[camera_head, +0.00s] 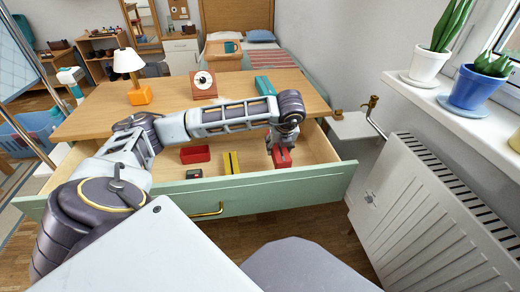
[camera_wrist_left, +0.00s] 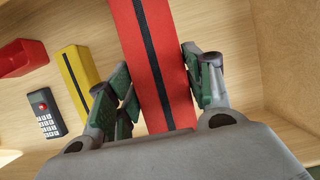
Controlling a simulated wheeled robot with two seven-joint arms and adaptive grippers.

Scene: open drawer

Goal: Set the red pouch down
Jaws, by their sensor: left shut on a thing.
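My left gripper (camera_head: 282,147) reaches down into the open drawer (camera_head: 290,182) at its right part. It is shut on the red pouch (camera_head: 282,160), which has a dark stripe along its length. In the left wrist view the red pouch (camera_wrist_left: 155,60) runs between the two green-padded fingers of the gripper (camera_wrist_left: 160,95). The pouch is over or on the drawer floor; I cannot tell whether it touches. My right gripper is not in view.
In the drawer, left of the pouch, are a yellow striped box (camera_head: 231,163), a red tray (camera_head: 195,154) and a dark calculator-like item (camera_head: 194,174). The desk top holds a lamp (camera_head: 136,78), a clock (camera_head: 203,84) and a teal box (camera_head: 265,86). A radiator (camera_head: 420,220) stands right.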

